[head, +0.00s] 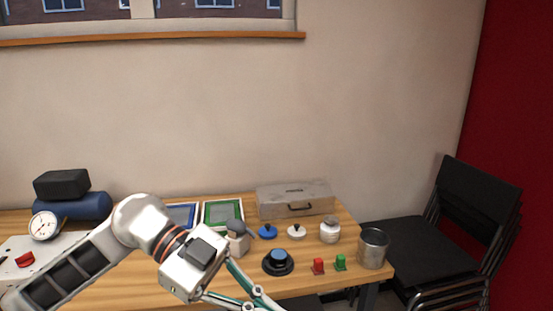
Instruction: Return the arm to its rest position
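My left arm comes in from the lower left, over the front of the wooden table (335,280). My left gripper (254,300) points down and to the right at the bottom edge of the head view. Its two teal-and-grey fingers show in part, but the tips are cut off by the frame, so I cannot tell how far apart they are. No held object shows. My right arm and gripper are not in view.
Near the gripper stand a black round base with a blue top (278,262), a red block (318,266), a green block (340,262) and a metal can (373,248). A grey toolbox (294,198) is behind. Black stacked chairs (440,235) stand at right.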

